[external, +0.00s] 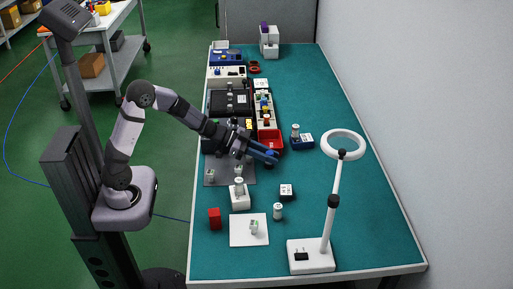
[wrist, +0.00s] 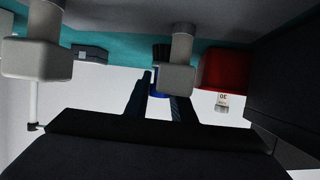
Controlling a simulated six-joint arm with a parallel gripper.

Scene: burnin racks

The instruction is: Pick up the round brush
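My gripper (external: 266,154) has blue fingers and reaches out over the middle of the table, beside the red bin (external: 270,139). In the wrist view its two dark fingers (wrist: 160,98) stand apart. A thing with a black end (wrist: 160,52) and a bright blue part (wrist: 157,90) shows between them. It looks like the round brush, partly hidden by a grey block (wrist: 178,78). I cannot tell whether the fingers touch it. In the external view I cannot make out the brush apart from the blue fingers.
A ring lamp (external: 333,205) stands at the front right. A blue box (external: 302,141) and a white jar (external: 295,131) sit right of my gripper.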

